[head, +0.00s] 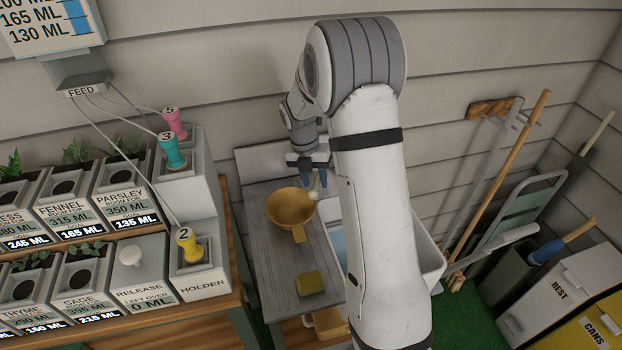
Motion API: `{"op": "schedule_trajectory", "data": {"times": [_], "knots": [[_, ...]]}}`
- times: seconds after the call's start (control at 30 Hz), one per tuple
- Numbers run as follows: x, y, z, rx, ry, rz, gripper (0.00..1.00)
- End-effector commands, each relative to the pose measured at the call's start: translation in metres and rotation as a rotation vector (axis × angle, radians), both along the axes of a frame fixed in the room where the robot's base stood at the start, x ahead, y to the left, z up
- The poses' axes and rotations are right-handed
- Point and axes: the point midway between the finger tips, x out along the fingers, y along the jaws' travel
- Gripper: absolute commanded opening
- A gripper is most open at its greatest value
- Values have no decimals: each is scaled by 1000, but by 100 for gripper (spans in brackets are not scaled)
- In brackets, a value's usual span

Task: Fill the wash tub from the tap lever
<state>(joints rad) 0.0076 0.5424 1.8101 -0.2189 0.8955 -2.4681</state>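The wash tub (432,262) is white and stands right of the grey wooden bench. My arm crosses in front of it and hides most of it. A pale blue patch (337,238) shows inside it at the left; I cannot tell whether this is water. My gripper (312,187) points down over the back of the bench, just behind the yellow dipper. Its fingers look bluish. A small pale knob-like piece (315,194) shows at the fingertips. I cannot tell whether this is the tap lever, or whether the fingers hold it.
The yellow dipper (292,212) and a yellow sponge-like block (309,283) lie on the bench (265,250). At left are labelled planter boxes (120,195) and a holder with coloured, numbered plugs (186,245). Bins (560,295) and long-handled tools stand at right.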

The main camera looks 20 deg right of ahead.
Motion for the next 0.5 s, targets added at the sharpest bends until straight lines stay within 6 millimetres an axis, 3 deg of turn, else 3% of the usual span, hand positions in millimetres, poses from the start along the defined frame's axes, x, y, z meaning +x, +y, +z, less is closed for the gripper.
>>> {"op": "schedule_trajectory", "data": {"times": [0.27, 0.5], "knots": [[0, 1, 2, 1, 2, 0, 36], [4, 7, 37, 1, -2, 0, 36]]}}
